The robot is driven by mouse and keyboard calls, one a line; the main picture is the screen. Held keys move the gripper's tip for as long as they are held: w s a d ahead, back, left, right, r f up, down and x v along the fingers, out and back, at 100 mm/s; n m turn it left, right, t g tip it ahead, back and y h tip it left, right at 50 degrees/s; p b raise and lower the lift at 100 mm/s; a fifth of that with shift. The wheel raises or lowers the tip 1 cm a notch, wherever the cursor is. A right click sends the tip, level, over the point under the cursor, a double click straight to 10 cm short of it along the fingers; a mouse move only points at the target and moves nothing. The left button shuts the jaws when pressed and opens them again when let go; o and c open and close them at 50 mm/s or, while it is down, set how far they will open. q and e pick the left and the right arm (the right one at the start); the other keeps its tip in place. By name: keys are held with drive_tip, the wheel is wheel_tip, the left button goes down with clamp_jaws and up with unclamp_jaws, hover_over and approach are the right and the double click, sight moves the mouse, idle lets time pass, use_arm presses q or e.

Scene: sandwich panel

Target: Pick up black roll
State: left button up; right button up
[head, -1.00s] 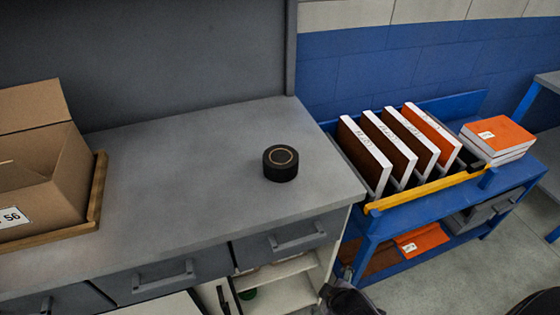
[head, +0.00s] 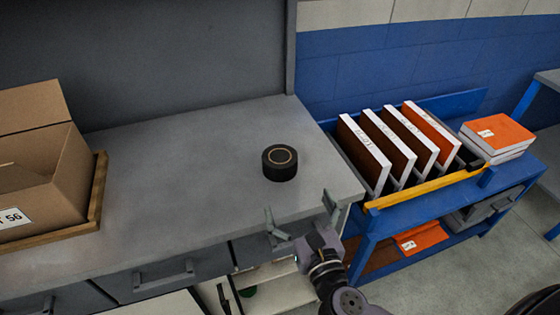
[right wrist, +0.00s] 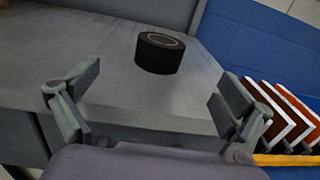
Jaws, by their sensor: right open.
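The black roll (head: 280,163) lies flat on the grey bench top, near its right end, with a tan ring showing on its upper face. It also shows in the right wrist view (right wrist: 160,55), upper middle, beyond the fingers. My right gripper (head: 302,212) is open and empty at the bench's front edge, in front of the roll and apart from it. In the right wrist view its two fingers (right wrist: 150,98) are spread wide, with the roll between their lines but farther off. My left gripper is not in the head view.
A cardboard box (head: 40,165) in a wooden tray (head: 97,200) stands on the bench's left. A blue cart (head: 440,215) with several upright panels and a yellow bar (head: 425,188) stands right of the bench. The bench top (head: 190,150) around the roll is clear.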

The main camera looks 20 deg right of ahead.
drive_tip(key=p, duration=0.2)
approach(280, 156)
drive_tip(key=w, duration=0.4)
drive_tip(key=shift+w+a+r, duration=0.1)
drive_tip(key=shift+w+a, duration=0.05)
drive_tip(key=shift+w, duration=0.2)
drive_tip(key=w, duration=0.5)
drive_tip(key=shift+w+d, duration=0.15)
drive_tip(key=shift+d, duration=0.1)
drive_tip(key=shift+c, duration=0.4)
drive_tip(key=c, duration=1.2)
